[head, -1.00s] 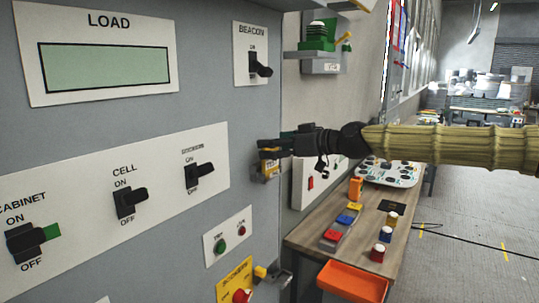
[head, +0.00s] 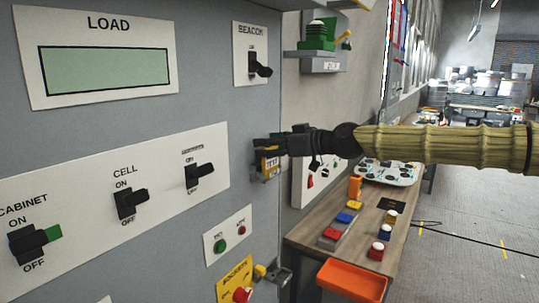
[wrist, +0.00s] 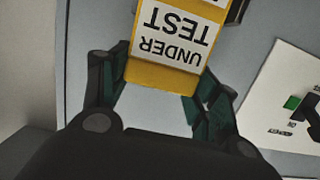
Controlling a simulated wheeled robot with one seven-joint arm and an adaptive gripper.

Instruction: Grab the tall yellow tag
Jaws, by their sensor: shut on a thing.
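The yellow tag (wrist: 163,75) fills the upper middle of the wrist view. It has a white label reading "UNDER TEST", upside down there. My gripper (wrist: 165,85) has one dark finger on each side of the tag and is shut on it. In the head view the tag (head: 268,165) shows small and yellow below my gripper (head: 268,144), by the right edge of the grey cabinet. Its upper part is hidden by the fingers.
The grey cabinet front (head: 120,225) carries switches on the left. Below my arm stands a wooden bench (head: 318,237) with coloured blocks and an orange bin (head: 352,281). A shelf with a green beacon device (head: 317,37) is above. Open floor lies to the right.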

